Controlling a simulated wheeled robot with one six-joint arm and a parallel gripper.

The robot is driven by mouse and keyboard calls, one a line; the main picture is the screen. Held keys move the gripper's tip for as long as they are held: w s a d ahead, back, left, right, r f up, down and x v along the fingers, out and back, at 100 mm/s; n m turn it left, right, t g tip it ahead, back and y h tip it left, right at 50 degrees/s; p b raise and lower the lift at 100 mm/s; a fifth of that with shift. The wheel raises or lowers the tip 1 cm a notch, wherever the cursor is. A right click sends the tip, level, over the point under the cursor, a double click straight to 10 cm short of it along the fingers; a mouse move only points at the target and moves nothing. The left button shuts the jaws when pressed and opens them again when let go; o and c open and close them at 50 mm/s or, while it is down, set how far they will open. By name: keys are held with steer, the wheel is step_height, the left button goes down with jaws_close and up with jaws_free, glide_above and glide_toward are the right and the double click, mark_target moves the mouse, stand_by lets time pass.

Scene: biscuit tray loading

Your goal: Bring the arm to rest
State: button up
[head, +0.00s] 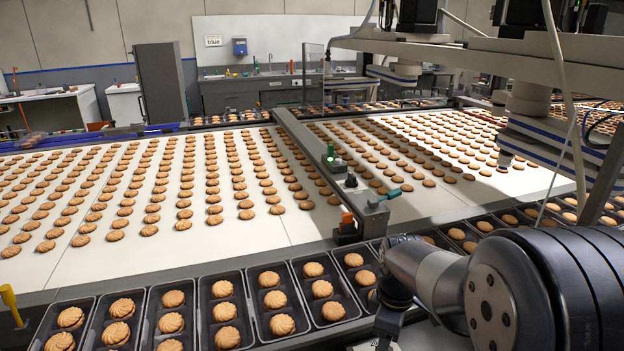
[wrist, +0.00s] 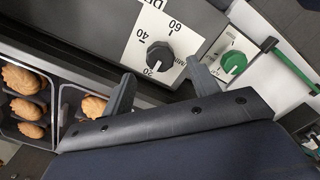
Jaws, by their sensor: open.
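My arm (head: 440,280) reaches in from the lower right in the head view, grey and black, over the near row of trays. My gripper (wrist: 160,72) shows in the wrist view with its two dark fingers spread apart and nothing between them. Beyond the fingers is a panel with a black dial (wrist: 160,57) marked 20, 40 and 60, and a green knob (wrist: 234,62). I cannot tell whether the fingers touch the panel. In the head view the gripper is mostly hidden at the end of the arm.
Black trays (head: 250,305) of biscuits line the near edge; some also show in the wrist view (wrist: 62,110). Overhead machinery (head: 560,150) hangs at right.

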step_height(320, 180, up, 7)
step_height(320, 180, down, 11)
steer(key=shift+s+r, duration=0.1)
steer(key=shift+f, duration=0.2)
steer(key=m, duration=1.8)
steer(key=shift+m, duration=0.3)
steer(key=m, duration=0.5)
steer(key=shift+m, duration=0.3)
steer(key=shift+r, duration=0.1)
